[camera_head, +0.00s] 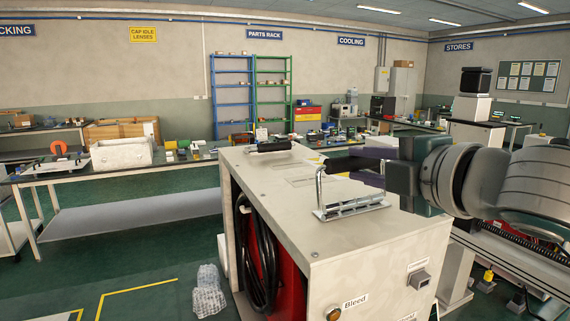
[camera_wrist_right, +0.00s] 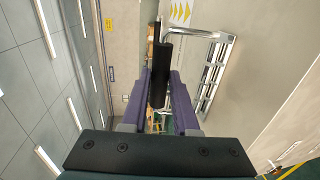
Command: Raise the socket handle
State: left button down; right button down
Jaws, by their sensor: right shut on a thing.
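The socket handle (camera_head: 319,190) is a bent metal bar rising from a silver slotted base (camera_head: 352,209) on top of a pale cabinet. In the right wrist view its black grip (camera_wrist_right: 162,72) lies between my purple fingers, and its metal arm (camera_wrist_right: 195,32) runs to the slotted base (camera_wrist_right: 213,75) at the right. My right gripper (camera_head: 345,163) comes in from the right above the cabinet and is shut on the handle's grip. My left gripper is not in view.
The pale cabinet (camera_head: 370,248) has a flat top with another black handle (camera_head: 269,146) at its far edge. Black cables (camera_head: 262,258) hang in its open left side. A workbench (camera_head: 120,174) with a white box stands left. Crumpled clear wrap (camera_head: 208,291) lies on the green floor.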

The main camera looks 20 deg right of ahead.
jog(key=c, duration=0.7)
grip_release()
jog(key=shift+s+d+r+b, duration=0.15)
jog(key=shift+s+r+b, duration=0.2)
jog(key=shift+s, duration=1.25)
jog(key=shift+s+d+r+b, duration=0.1)
jog(key=shift+s+r+b, duration=0.3)
jog(key=shift+s, duration=1.25)
jog(key=shift+s+d+r+b, duration=0.15)
jog(key=shift+s+b, duration=0.35)
jog(key=shift+s, duration=1.1)
